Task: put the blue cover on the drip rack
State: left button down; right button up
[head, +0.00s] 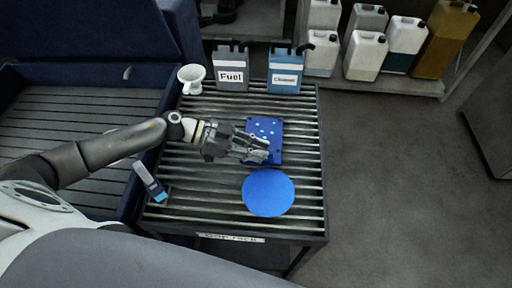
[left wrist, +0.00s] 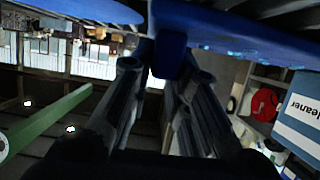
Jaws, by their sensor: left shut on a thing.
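The blue cover (head: 266,127), a rectangular plate with pale blue spots, is over the slatted drip rack (head: 308,165), towards its middle. I cannot tell whether it rests on the slats or is held just above them. My left gripper (head: 258,148) reaches in from the left and is shut on the cover's near edge, hiding part of it. In the left wrist view the fingers (left wrist: 168,88) close around a blue part of the cover (left wrist: 232,27). My right gripper is not in view.
A round blue disc (head: 268,193) lies on the rack in front of the cover. A white funnel (head: 191,78), a Fuel can (head: 231,70) and a Cleaner can (head: 286,72) stand along its back. A blue-tipped tool (head: 150,182) lies at the left edge. The rack's right side is clear.

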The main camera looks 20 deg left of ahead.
pick_arm(q)
jog(key=shift+r, duration=0.1)
jog(key=c, duration=1.4)
grip_release()
jog(key=shift+o, duration=0.2)
jog(key=b+v, duration=0.3)
jog(key=v, duration=0.8)
jog(key=shift+a, duration=0.15)
jog(key=shift+s+a+r, duration=0.1)
jog(key=shift+a+r, duration=0.05)
jog(key=shift+a, duration=0.15)
